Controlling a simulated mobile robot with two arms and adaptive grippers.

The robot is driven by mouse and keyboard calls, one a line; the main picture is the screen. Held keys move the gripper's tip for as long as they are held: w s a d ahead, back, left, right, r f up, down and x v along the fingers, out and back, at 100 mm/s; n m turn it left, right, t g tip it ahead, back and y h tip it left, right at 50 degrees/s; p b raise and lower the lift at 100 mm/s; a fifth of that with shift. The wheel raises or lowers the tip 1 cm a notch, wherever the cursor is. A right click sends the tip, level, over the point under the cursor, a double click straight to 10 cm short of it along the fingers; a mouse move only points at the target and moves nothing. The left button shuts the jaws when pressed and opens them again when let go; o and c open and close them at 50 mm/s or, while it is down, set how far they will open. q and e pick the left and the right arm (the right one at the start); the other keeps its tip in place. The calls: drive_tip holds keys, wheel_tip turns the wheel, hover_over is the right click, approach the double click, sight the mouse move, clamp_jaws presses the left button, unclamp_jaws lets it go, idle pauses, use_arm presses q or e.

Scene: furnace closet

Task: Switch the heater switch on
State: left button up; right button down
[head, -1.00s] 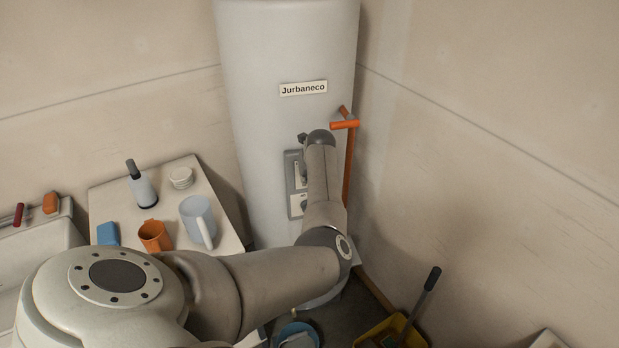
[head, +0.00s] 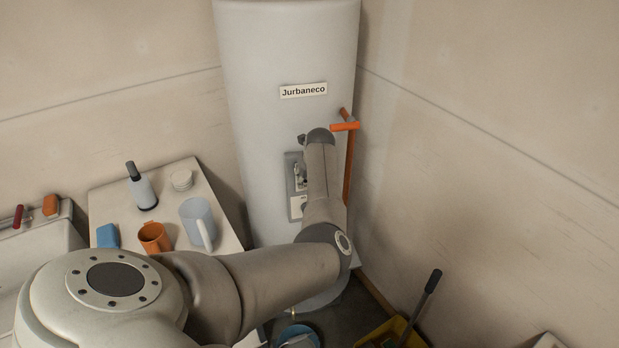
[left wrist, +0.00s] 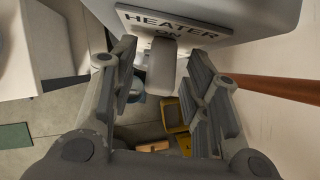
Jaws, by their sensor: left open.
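The heater switch (left wrist: 162,72) is a pale grey lever in front of a sign plate (left wrist: 150,24) reading "HEATER ON" in the left wrist view. My left gripper (left wrist: 163,56) is open, with one finger on each side of the lever. Whether either finger touches it I cannot tell. In the head view the grey switch panel (head: 291,168) is on the front of the white cylindrical heater (head: 270,120). My left forearm covers the panel's right side and hides most of the gripper. My right gripper is not in view.
An orange pipe with a handle (head: 346,126) runs down the heater's right side, close to my forearm. A blue bucket (head: 297,333) and yellow container (head: 400,328) are on the floor.

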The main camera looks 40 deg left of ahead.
use_arm(q)
drive_tip(key=v, duration=1.2)
drive_tip(key=shift+s, duration=0.1)
idle(0.4)
